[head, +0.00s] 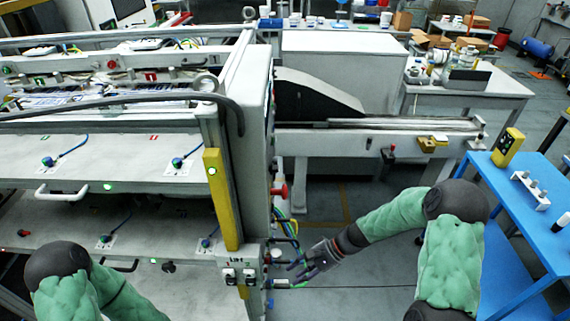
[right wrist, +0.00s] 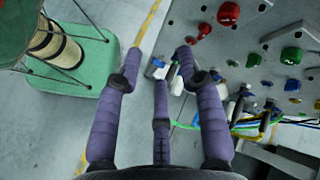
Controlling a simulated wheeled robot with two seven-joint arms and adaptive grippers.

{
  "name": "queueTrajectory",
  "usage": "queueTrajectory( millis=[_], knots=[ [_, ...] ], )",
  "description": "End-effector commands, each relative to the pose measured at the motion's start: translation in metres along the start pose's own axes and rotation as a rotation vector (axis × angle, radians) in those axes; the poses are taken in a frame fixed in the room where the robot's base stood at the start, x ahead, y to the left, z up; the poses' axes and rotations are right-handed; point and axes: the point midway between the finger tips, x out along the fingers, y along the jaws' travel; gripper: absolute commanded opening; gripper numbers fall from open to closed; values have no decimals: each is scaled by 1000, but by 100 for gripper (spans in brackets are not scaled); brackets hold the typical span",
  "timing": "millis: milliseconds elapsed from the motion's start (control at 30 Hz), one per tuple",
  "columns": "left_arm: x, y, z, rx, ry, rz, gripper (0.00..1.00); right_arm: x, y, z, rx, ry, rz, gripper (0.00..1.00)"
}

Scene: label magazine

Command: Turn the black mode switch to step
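Two small black switches on pale plates, a left one (head: 228,276) and a right one (head: 249,276), sit low on the front end of the machine's post in the head view. I cannot tell which is the mode switch, nor read its setting. My right gripper (head: 300,268) is just right of them, its fingers pointing left toward the post, apart from both switches. In the right wrist view its three purple fingers (right wrist: 160,62) are spread with nothing between them. My left arm comes in at the lower left of the head view; its gripper is out of frame.
Colored cables (head: 285,228) hang close by my right fingers. A blue table (head: 530,205) stands at the right. The floor between is clear.

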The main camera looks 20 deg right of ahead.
Motion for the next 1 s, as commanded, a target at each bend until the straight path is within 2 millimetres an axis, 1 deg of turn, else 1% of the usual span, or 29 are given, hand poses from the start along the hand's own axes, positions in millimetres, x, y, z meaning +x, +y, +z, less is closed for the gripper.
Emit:
queueTrajectory(
  millis=[33, 67, 100, 167, 200, 267, 300, 400, 433, 500, 533, 633, 767, 1000],
  knots=[
    [-16, 6, 1, 0, -1, 0, 40, -39, -35, 9, 0, -13, -91, 39],
    [-21, 8, 1, 0, -1, 0, 40, -58, -53, 13, -5, -26, -146, 39],
    [-27, 10, 2, 0, -1, 0, 40, -84, -75, 20, -17, -45, -217, 39],
    [-36, 13, 2, 0, -1, 0, 40, -123, -107, 33, -45, -73, -323, 39],
    [-42, 15, 2, 0, -1, 0, 40, -149, -125, 41, -68, -87, -388, 39],
    [-48, 17, 2, 0, -1, 0, 40, -185, -149, 55, -110, -108, -476, 39],
    [-52, 19, 2, 0, -1, 0, 40, -207, -162, 64, -138, -121, -527, 39],
    [-59, 21, 2, 0, 0, 0, 40, -250, -185, 83, -203, -146, -625, 39],
    [-61, 22, 2, 0, 0, 0, 40, -259, -189, 88, -219, -151, -646, 39],
    [-63, 22, 2, 0, 0, 0, 40, -275, -196, 96, -247, -161, -682, 39],
    [-63, 22, 2, 0, 0, 0, 40, -279, -198, 98, -255, -164, -692, 39],
    [-63, 23, 2, 0, 0, 0, 40, -284, -203, 103, -270, -170, -709, 39],
    [-63, 22, 2, 0, 0, 0, 40, -273, -212, 107, -272, -174, -709, 39],
    [-63, 22, 2, 0, 0, 0, 40, -240, -238, 118, -272, -174, -707, 39]
  ],
)
